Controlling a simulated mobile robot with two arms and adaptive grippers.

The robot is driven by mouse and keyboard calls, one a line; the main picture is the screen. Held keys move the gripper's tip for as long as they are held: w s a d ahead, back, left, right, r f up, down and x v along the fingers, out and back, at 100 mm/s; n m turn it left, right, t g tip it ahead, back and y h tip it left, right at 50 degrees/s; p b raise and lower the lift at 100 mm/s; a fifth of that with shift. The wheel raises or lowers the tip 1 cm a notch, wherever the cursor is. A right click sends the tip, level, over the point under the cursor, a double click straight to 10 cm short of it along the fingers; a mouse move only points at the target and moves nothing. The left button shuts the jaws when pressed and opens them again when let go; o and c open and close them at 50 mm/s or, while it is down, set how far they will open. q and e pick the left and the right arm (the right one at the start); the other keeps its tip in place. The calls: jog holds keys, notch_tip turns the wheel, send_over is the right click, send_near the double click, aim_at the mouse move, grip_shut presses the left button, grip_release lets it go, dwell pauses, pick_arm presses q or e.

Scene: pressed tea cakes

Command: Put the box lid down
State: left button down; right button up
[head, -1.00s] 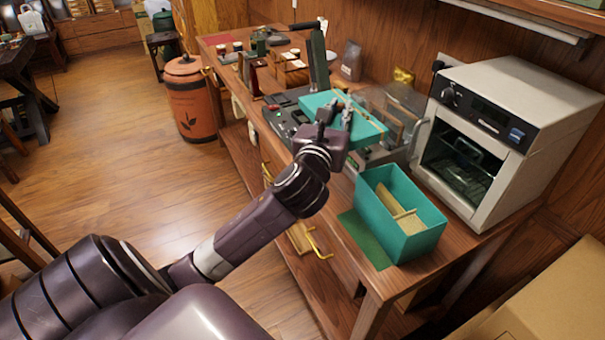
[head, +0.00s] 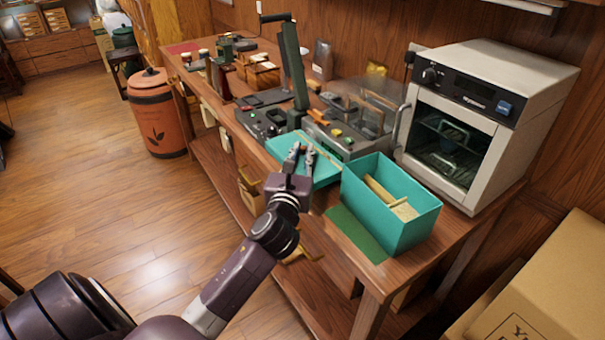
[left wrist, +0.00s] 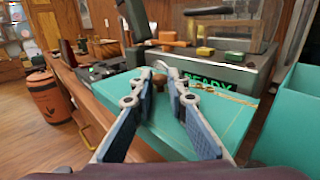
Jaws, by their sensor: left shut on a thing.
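The teal box lid (head: 325,172) is low over the bench, in front of the grey machine and left of the open box. It looks nearly level in the head view; I cannot tell whether it touches the bench. My left gripper (head: 300,150) is over the lid, its fingers shut on a small brown knob (left wrist: 159,82) on the lid's top. In the left wrist view, the lid (left wrist: 225,122) spreads out beneath the fingers (left wrist: 160,88). The open teal box (head: 385,225) stands on a green mat with tan pieces inside. My right gripper is not in view.
A green mat (head: 350,230) lies under the box at the bench's front edge. The grey machine (head: 345,135) stands behind the lid, and a white oven (head: 480,120) behind the box. A cardboard box (head: 545,290) is at the lower right.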

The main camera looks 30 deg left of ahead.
pick_arm(q)
notch_tip(320, 180, down, 4)
jog(key=shift+f+b, duration=0.2)
jog(key=shift+b, duration=0.4)
jog(key=shift+f, duration=0.45)
jog(key=shift+f, duration=0.15)
jog(key=c, duration=1.9)
grip_release()
